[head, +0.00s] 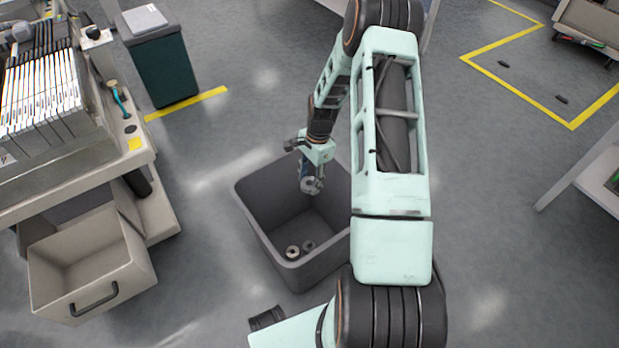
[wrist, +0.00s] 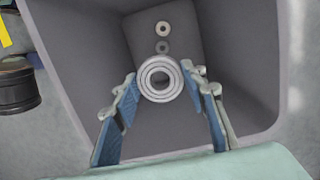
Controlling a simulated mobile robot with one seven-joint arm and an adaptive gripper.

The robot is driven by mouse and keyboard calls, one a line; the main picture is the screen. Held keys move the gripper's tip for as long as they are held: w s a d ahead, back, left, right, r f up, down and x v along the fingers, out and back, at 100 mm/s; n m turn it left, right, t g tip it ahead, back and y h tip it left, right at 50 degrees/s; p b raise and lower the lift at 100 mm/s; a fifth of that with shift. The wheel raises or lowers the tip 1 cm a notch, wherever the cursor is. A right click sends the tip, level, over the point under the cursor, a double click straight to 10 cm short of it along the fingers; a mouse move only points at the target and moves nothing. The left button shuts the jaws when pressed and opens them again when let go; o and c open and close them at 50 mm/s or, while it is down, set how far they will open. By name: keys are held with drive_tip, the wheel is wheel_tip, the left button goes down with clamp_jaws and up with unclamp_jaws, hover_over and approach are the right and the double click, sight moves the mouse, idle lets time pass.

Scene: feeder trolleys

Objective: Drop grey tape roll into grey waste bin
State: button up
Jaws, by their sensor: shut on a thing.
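The grey tape roll (head: 313,187) is held between the fingers of my gripper (head: 309,180). In the wrist view the tape roll (wrist: 160,93) is a ringed grey disc between the two blue-padded fingertips (wrist: 162,78). My gripper is shut on it and points down over the grey waste bin (head: 262,222). The roll hangs within the bin's opening, above its floor. The bin also fills much of the wrist view (wrist: 85,60).
Two small rolls, one pale (head: 292,252) and one dark (head: 308,245), lie on the bin floor. A trolley with an open drawer (head: 90,270) stands at the left, behind it a dark green bin (head: 166,70).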

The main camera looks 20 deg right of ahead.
sight(310, 182)
drive_tip(key=shift+f+b, duration=0.85)
drive_tip(key=shift+f, duration=0.9)
drive_tip(key=o, duration=1)
drive_tip(key=shift+r, duration=0.15)
drive_tip(key=r, duration=0.4)
drive_tip(key=d+r, duration=0.1)
drive_tip(key=r, duration=0.6)
drive_tip(key=shift+w+d+r, duration=0.2)
drive_tip(key=shift+d+r, duration=0.15)
